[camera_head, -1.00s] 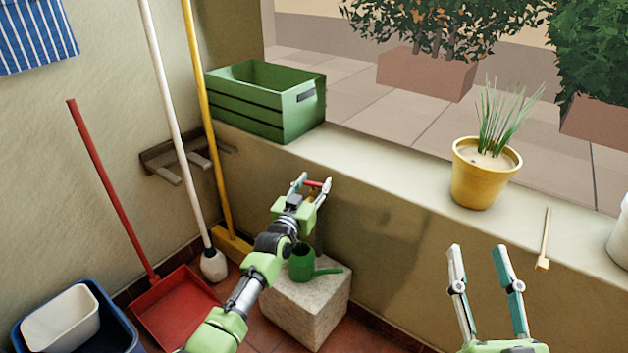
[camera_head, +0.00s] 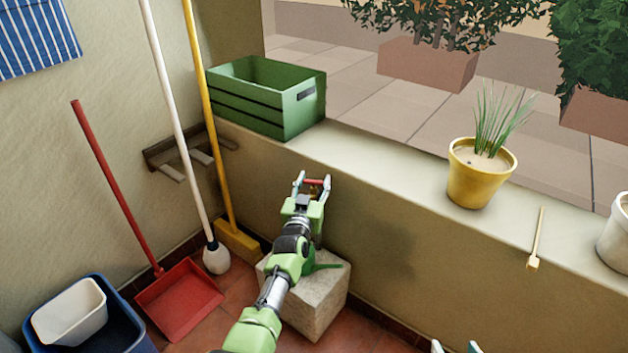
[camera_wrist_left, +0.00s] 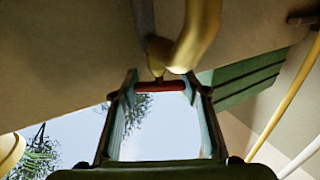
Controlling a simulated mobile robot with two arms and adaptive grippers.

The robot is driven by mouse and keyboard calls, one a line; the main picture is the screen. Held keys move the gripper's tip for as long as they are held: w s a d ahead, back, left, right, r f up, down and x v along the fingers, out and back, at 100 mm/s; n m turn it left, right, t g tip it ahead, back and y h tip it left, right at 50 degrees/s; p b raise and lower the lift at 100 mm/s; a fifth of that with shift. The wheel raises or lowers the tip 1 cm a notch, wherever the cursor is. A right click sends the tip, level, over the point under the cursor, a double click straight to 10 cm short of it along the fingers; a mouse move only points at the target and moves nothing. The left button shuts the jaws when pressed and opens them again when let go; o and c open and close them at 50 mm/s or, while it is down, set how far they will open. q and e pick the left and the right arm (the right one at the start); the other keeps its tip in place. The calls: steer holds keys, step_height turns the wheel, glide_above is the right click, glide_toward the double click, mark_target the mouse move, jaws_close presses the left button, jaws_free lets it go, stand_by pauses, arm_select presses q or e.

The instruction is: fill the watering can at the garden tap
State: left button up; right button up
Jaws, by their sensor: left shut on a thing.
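My left gripper (camera_head: 312,186) is at the wall below the ledge, shut on the red tap handle (camera_head: 317,181). In the left wrist view the red handle (camera_wrist_left: 160,86) lies across between the two fingertips, with the brass tap body (camera_wrist_left: 197,38) beside it. The green watering can (camera_head: 326,267) stands on the stone block (camera_head: 322,303) below; my left arm hides most of it and only its spout shows. I cannot see water or the can's opening. Only the fingertips of my right gripper (camera_head: 455,348) show at the bottom edge, apart and empty.
A green crate (camera_head: 262,112), a yellow pot (camera_head: 477,185), a small wooden tool (camera_head: 536,240) and a white pot (camera_head: 616,240) stand or lie on the ledge. Brooms, a red dustpan (camera_head: 181,302) and a blue tub (camera_head: 130,330) are at the left.

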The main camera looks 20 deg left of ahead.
arm_select(q)
steer(key=shift+a+r, duration=0.2)
steer(key=o, duration=1.1)
steer(key=shift+s+f, duration=0.1)
steer(key=shift+d+f, duration=0.1)
steer(key=s, duration=0.8)
steer(key=s+d, duration=0.1)
steer(key=s, duration=0.3)
